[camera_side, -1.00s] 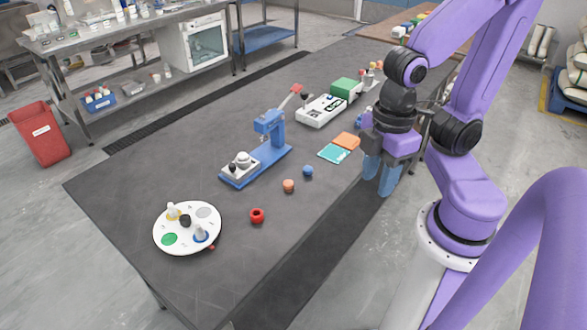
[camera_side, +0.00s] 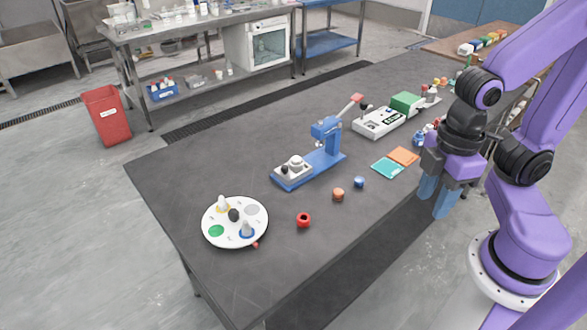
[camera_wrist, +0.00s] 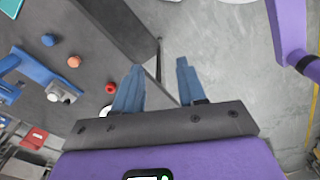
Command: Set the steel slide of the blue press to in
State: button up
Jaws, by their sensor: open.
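The blue press (camera_side: 325,158) stands on the dark table, left of my gripper in the side view. Its upright column carries a lever with a red grip (camera_side: 351,104). The steel slide (camera_side: 292,169) sits at the left end of the blue base, with a pale round part and a dark knob on it. Part of the blue press also shows at the left edge of the wrist view (camera_wrist: 38,70). My gripper (camera_side: 434,203) hangs by the table's right edge, well apart from the press. Its blue fingers (camera_wrist: 159,66) are open with nothing between them.
A white disc with small pieces (camera_side: 262,207) lies front left.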

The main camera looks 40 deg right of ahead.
dwell(0.3)
jog(key=shift+o, duration=0.8)
jog(key=w+a+f+n+t+h, duration=0.15)
jog(key=w+a, duration=0.25)
jog(key=w, duration=0.4)
jog(key=w+a+n+h, duration=0.25)
jog(key=w+a, duration=0.25)
jog(key=w, duration=0.3)
jog(key=w+a+f+n+h, duration=0.1)
jog(key=w+a+h, duration=0.25)
jog(key=w, duration=0.45)
jog(key=n+h, duration=0.3)
jog(key=h, duration=0.3)
send_near(284, 167)
jog(key=shift+t, duration=0.45)
jog(key=x, duration=0.8)
jog(key=shift+s+d+f, duration=0.15)
jog(key=shift+s+d, duration=0.15)
